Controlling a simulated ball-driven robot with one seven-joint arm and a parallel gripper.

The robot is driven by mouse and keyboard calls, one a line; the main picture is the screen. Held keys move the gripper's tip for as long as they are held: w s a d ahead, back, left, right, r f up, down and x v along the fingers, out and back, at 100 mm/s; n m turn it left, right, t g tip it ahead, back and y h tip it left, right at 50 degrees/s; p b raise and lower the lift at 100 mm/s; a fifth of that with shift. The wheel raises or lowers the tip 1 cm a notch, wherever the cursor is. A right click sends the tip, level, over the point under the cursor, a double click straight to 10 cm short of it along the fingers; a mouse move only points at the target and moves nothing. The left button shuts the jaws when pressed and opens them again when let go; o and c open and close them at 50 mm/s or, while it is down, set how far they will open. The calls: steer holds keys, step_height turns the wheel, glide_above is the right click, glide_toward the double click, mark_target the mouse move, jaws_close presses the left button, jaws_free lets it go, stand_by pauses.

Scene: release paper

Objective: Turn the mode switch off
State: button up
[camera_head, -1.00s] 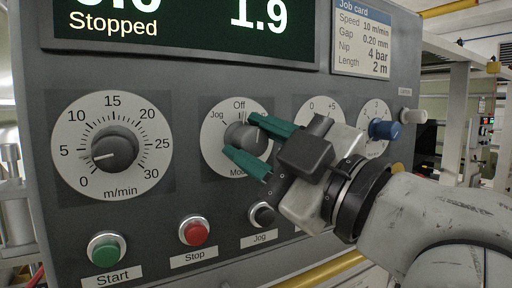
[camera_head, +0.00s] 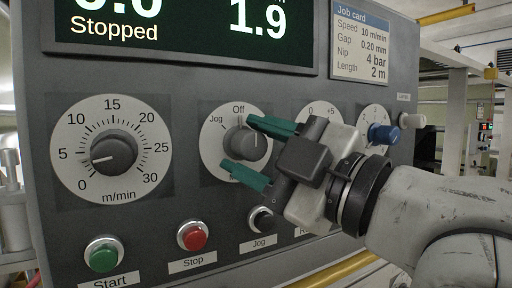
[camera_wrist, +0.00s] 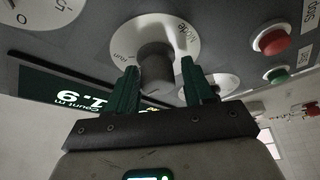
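The mode switch is a dark grey round knob (camera_head: 241,141) on a white dial with "Off" at the top and "Jog" at the upper left. A short pale mark shows on the right part of its face; I cannot tell exactly which setting it points to. My gripper (camera_head: 236,142) has green fingers spread apart, one above right of the knob and one below it. In the wrist view the knob (camera_wrist: 155,68) shows between the two fingers (camera_wrist: 159,72), with gaps visible on both sides. The right of the dial is partly hidden by my gripper.
A speed dial (camera_head: 114,151) is left of the mode switch. Below are the green Start (camera_head: 103,254), red Stop (camera_head: 192,235) and black Jog (camera_head: 262,219) buttons. A blue knob (camera_head: 383,134) is to the right. The display (camera_head: 185,30) above reads "Stopped".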

steer(key=shift+o, duration=0.8)
steer(key=b+v, duration=0.9)
steer(key=v, duration=0.1)
steer(key=shift+s+d, duration=0.2)
steer(key=shift+d, duration=0.15)
steer(key=shift+f, duration=0.1)
